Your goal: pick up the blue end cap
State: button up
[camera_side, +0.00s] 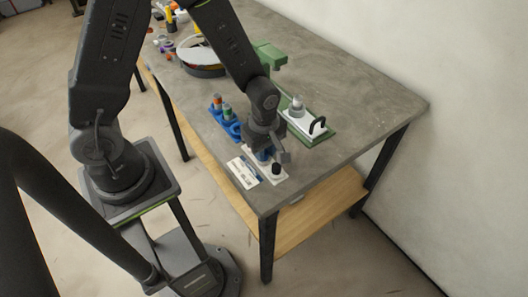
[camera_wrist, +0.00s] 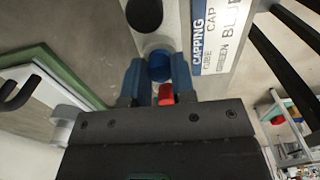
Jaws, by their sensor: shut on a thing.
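The blue end cap (camera_wrist: 159,66) is a small round blue piece between the tips of my gripper's blue fingers in the wrist view. My gripper (camera_wrist: 158,78) is shut on it, just above a pale plate (camera_wrist: 178,25). A small red piece (camera_wrist: 166,95) also shows between the fingers, nearer the palm; I cannot tell what it is part of. In the side view my gripper (camera_side: 262,153) is low over the front end of the bench, and the cap is mostly hidden by it. I cannot tell whether the cap still touches the plate.
A black round piece (camera_side: 277,168) stands on the plate, close to my gripper. A printed card (camera_side: 243,173) lies to the left. A blue holder (camera_side: 227,122) with small parts and a green-based fixture with a black handle (camera_side: 317,126) stand nearby. The bench right of these is clear.

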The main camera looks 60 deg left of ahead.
jog(key=shift+r, duration=0.1)
jog(key=shift+r, duration=0.6)
notch_tip(320, 180, up, 3)
jog(key=shift+f, duration=0.2)
jog(key=s+a+r, duration=0.3)
jog(key=a+r, duration=0.6)
jog(key=a, duration=0.2)
jog(key=shift+s, duration=0.2)
jog(key=shift+a, duration=0.1)
